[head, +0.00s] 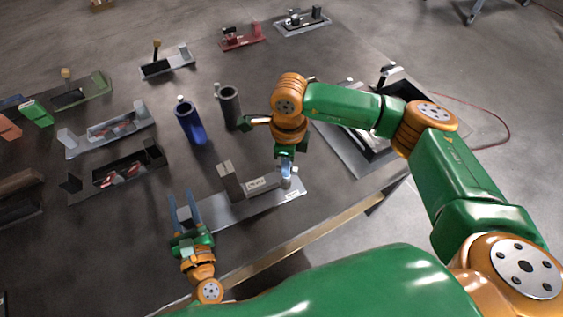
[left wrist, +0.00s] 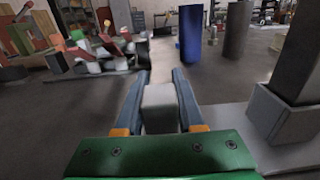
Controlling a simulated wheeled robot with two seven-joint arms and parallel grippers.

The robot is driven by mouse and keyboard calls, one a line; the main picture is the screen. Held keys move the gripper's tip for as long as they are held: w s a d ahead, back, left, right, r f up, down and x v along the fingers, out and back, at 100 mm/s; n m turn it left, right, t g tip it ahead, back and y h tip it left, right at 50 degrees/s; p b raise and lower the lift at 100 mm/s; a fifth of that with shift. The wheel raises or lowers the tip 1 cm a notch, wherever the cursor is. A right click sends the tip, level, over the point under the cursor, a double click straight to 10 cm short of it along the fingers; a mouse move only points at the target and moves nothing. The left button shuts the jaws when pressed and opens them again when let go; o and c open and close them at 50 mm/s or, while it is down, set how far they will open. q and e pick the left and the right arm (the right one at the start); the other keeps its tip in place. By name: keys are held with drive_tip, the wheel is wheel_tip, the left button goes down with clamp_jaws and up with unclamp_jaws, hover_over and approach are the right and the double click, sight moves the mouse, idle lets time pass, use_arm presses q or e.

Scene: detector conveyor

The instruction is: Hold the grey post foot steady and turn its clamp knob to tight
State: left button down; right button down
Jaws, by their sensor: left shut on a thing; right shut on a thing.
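The grey post foot (head: 222,212) is a long flat plate with a dark upright block (head: 230,182) on it; the upright shows at the right in the left wrist view (left wrist: 298,60). My left gripper (head: 184,194) is at the plate's left end. In the left wrist view its blue fingers are shut on a small grey block (left wrist: 160,108) of the foot. My right gripper (head: 287,168) points down at the plate's right end, shut on the clamp knob, which its fingers mostly hide. The knob's setting cannot be read.
A blue cylinder (head: 190,122) and a dark grey cylinder (head: 230,108) stand behind the foot. Several other fixtures, such as a grey tray (head: 108,132) and a red one (head: 241,38), are spread over the dark table. The table's front edge (head: 300,240) is close.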

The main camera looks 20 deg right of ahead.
drive_tip(key=shift+m, duration=1)
drive_tip(key=c, duration=0.9)
unclamp_jaws()
wheel_tip(320, 180, up, 12)
